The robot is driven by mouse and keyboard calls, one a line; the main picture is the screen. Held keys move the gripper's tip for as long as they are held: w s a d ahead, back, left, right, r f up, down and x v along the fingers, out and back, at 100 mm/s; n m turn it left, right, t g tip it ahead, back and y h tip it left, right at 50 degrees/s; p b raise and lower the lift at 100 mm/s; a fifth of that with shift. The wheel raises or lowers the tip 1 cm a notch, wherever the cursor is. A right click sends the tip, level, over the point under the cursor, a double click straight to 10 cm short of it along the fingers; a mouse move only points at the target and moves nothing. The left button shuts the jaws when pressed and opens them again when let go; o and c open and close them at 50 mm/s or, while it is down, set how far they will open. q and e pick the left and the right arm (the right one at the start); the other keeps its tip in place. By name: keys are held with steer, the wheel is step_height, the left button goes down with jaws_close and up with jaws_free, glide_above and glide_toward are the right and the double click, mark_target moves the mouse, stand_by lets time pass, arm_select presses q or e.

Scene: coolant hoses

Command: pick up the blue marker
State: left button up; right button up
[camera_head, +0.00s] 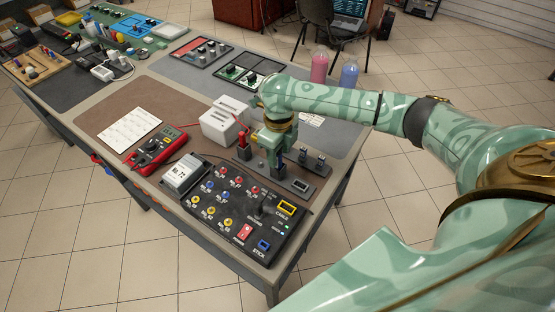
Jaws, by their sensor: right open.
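My right gripper (276,150) points down over the front right part of the workbench, just behind the black control panel. It is open. A slim dark blue upright thing (280,160), which looks like the blue marker, stands at its fingertips above a small dark block. Its upper part is hidden by the gripper, and I cannot tell whether the fingers touch it. My left gripper is not in view.
A red marker-like thing (242,139) stands just left of the gripper, near a white box (225,118). The control panel (232,210) with coloured sockets lies in front. A red multimeter (156,148) and a white sheet (130,128) lie to the left.

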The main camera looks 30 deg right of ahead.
steer(key=shift+f, duration=0.7)
steer(key=shift+r, duration=0.1)
jaws_close()
steer(key=shift+r, duration=0.55)
step_height(320, 180, up, 3)
steer(key=shift+f+p, duration=0.1)
steer(key=shift+p, duration=0.8)
steer(key=a+r+p, duration=0.4)
steer(key=a+r, duration=0.5)
steer(key=a, duration=0.5)
steer(key=shift+s, duration=0.15)
